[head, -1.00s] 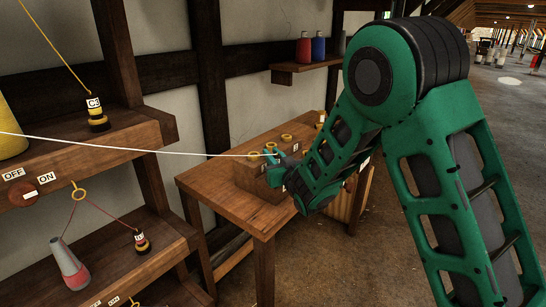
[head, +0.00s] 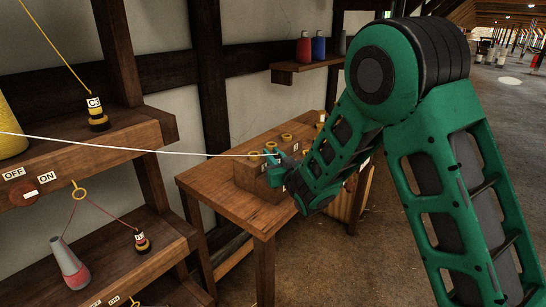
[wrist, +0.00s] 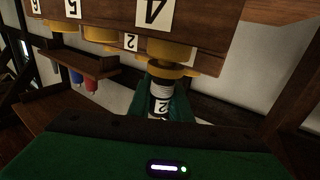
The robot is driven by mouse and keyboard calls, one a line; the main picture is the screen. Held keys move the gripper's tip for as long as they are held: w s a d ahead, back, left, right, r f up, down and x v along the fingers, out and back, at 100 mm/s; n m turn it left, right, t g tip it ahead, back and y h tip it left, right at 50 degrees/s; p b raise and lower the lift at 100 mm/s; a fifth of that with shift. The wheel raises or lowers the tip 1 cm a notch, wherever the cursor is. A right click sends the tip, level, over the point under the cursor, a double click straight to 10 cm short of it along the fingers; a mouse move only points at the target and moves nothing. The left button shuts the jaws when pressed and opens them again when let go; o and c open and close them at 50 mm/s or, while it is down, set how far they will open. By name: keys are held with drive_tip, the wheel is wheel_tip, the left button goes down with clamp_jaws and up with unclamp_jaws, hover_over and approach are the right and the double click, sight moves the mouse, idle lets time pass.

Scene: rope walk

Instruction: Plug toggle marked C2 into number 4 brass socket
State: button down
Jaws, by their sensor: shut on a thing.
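My gripper (head: 273,168) is at the wooden socket block on the bench, partly hidden by my arm in the head view. In the wrist view my gripper (wrist: 161,108) is shut on a dark toggle with white bands (wrist: 160,92). Its label shows an upside-down 2; the rest is hidden. The toggle's end meets the brass socket (wrist: 172,70) beside the number 4 plate (wrist: 154,12). I cannot tell how deep it sits. A taut white cord (head: 130,149) runs from the left to the gripper.
The socket block (head: 246,178) has other brass sockets (head: 286,137). Shelves on the left hold a yellow toggle marked C3 (head: 97,115), another small toggle (head: 141,242) and a grey-and-red cone (head: 69,264). Spools (head: 304,47) stand on a back shelf. Floor at right is open.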

drive_tip(key=shift+f, duration=0.35)
drive_tip(key=c, duration=1.9)
unclamp_jaws()
drive_tip(key=shift+s, duration=0.15)
